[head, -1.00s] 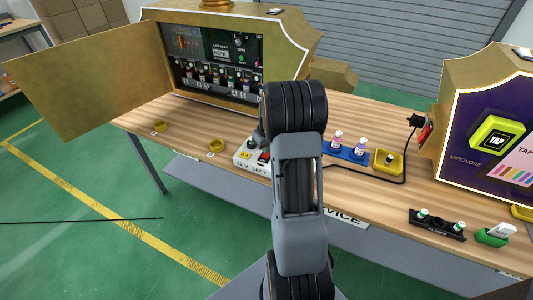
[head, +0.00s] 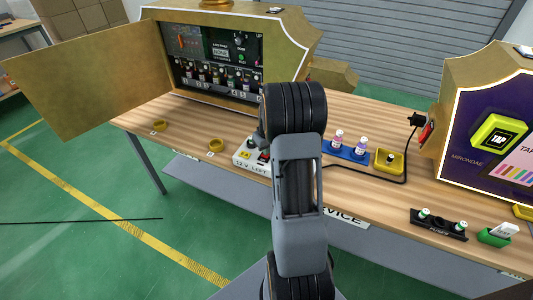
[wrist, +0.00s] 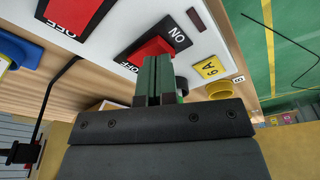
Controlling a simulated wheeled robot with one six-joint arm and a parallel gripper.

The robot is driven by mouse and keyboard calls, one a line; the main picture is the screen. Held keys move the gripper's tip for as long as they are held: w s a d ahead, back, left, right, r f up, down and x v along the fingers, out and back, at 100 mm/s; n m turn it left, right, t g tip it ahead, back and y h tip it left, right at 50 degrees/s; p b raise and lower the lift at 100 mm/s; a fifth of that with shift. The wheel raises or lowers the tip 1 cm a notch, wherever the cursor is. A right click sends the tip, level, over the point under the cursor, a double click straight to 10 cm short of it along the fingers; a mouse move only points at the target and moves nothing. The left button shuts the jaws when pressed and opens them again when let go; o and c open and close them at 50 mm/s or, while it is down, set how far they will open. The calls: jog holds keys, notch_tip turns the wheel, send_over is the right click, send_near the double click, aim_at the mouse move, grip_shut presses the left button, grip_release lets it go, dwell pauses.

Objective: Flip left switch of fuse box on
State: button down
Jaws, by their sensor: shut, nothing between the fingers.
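The white fuse box (head: 243,158) stands on the wooden table, partly hidden behind my arm in the head view. In the wrist view its white face (wrist: 205,42) fills the upper middle. The left red switch (wrist: 150,47) sits in a black frame marked ON and OFF, near the yellow 6A label (wrist: 209,68). Another red switch (wrist: 72,12) is at the upper left, cut off by the frame edge. My gripper (wrist: 158,62) is shut and empty, its green fingertips overlapping the left switch's lower edge. I cannot tell contact or the rocker's tilt. The head view hides my fingertips.
A gold cabinet (head: 295,40) with an open door (head: 90,80) stands behind the fuse box. A blue tray (head: 345,153) with small bottles and a yellow holder (head: 388,162) are to the right. A black cable (head: 398,181) runs along the table there.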

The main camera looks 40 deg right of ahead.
jog(key=shift+f+b, duration=0.45)
jog(key=shift+f, duration=0.15)
jog(key=shift+r, duration=0.1)
jog(key=shift+r+p, duration=2.45)
jog(key=shift+r, duration=1.05)
